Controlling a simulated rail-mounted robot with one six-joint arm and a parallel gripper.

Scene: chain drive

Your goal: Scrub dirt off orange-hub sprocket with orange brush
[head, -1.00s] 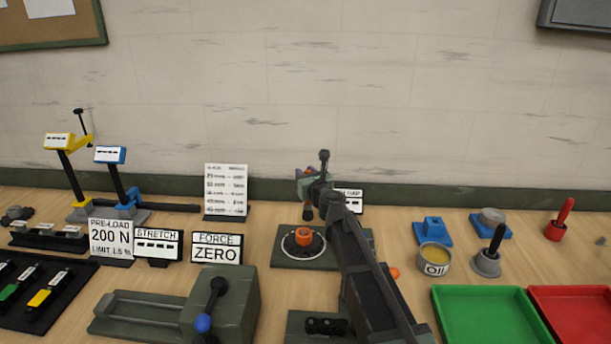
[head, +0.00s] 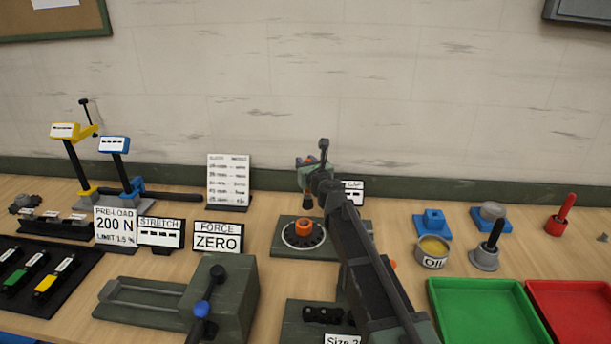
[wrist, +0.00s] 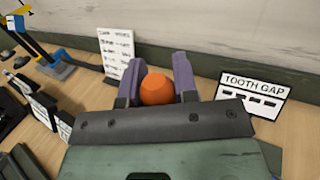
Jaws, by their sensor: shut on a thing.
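The orange-hub sprocket (head: 303,229) lies flat on a dark green stand (head: 283,250), its toothed ring around the raised orange hub. My gripper (head: 306,178) is above and just behind it in the head view. In the wrist view my gripper (wrist: 157,88) is shut on the orange brush (wrist: 157,89), whose rounded orange end shows between the purple jaws. In the head view a dark lower end hangs below the jaws, close to the sprocket's far side. I cannot tell whether it touches. Dirt on the sprocket is too small to make out.
A tooth gap sign (wrist: 252,95) stands behind the stand. A size chart (head: 228,180) and a force sign (head: 217,238) stand to the left. An oil tin (head: 432,252), a dark-handled tool (head: 487,250) and a green tray (head: 484,312) are to the right.

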